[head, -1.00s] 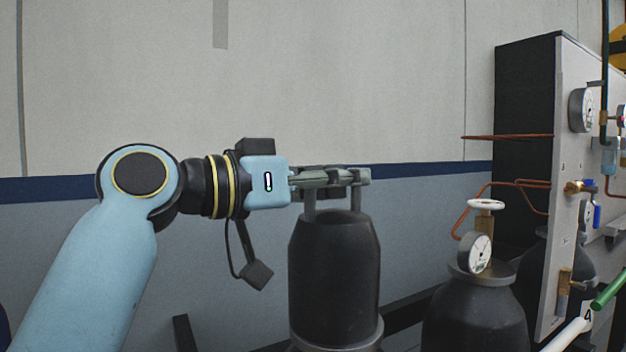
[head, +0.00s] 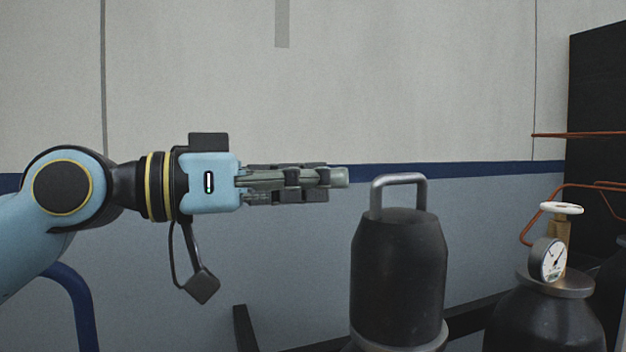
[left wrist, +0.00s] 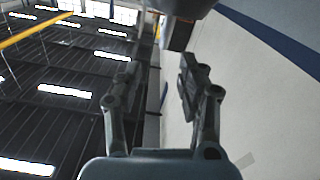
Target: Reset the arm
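My left gripper (head: 325,180) is stretched out level toward the right in the head view. In the left wrist view (left wrist: 158,82) its two fingers stand apart with nothing between them, so it is open and empty. A dark cylindrical cap with a tapered top (head: 399,275) stands upright to the lower right of the fingertips. Its grey loop handle (head: 399,180) is free, with a gap between it and the fingers. My right gripper is not in view.
A dark gas bottle with a gauge (head: 548,260) and white valve wheel (head: 561,208) stands to the right. Copper pipes (head: 575,190) run to a black cabinet (head: 600,110). A curved blue bar (head: 80,305) shows at lower left. The wall (head: 400,80) lies behind.

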